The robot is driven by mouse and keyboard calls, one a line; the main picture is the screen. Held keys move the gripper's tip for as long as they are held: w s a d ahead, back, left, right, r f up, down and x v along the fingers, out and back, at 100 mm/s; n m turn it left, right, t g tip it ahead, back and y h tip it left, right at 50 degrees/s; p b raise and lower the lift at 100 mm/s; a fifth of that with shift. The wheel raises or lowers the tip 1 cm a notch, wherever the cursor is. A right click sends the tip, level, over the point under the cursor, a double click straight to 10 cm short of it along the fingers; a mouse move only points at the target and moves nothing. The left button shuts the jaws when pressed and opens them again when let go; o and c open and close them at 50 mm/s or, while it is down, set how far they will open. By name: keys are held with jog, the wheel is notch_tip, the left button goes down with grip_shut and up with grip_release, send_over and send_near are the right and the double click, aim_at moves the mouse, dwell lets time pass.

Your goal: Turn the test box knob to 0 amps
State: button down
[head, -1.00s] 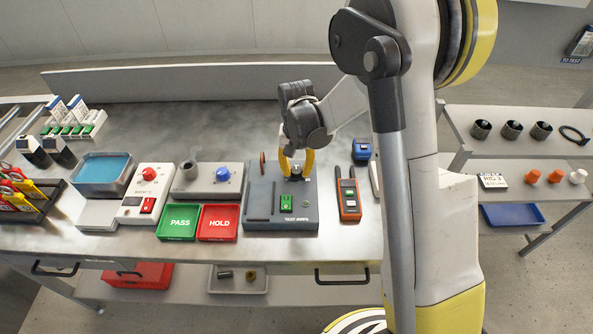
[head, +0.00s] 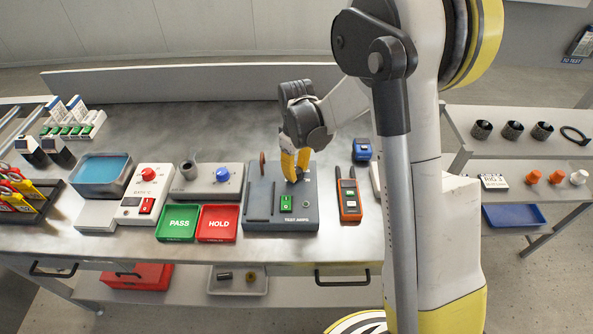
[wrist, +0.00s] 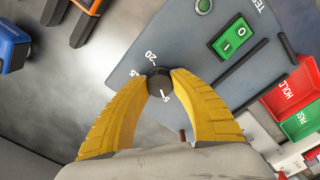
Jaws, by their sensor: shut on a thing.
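The test box (head: 262,190) is a dark blue-grey box marked TEST AMPS, near the middle of the bench. My gripper (head: 294,178) points down at its top right part, with yellow fingers. In the wrist view, my gripper (wrist: 159,82) is shut on the black knob (wrist: 159,84), one fingertip on each side. Dial marks 20, 15 and 5 show around the knob. A white line on the knob seems to point towards the 5. The 0 mark is not visible, and the fingers hide part of the dial.
A green switch (wrist: 232,37) sits on the box beside the dial. An orange-and-black meter (head: 349,200) and a blue device (head: 362,149) are close on the right. The green PASS tray (head: 177,222) and red HOLD tray (head: 218,223) are left of the box.

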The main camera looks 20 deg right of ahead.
aim_at(297, 170)
jog(key=n, duration=1.1)
jog(key=shift+n, duration=0.4)
dwell(0.3)
jog(key=c, duration=1)
grip_release()
jog(key=shift+c, duration=0.2)
notch_tip(297, 170, up, 12)
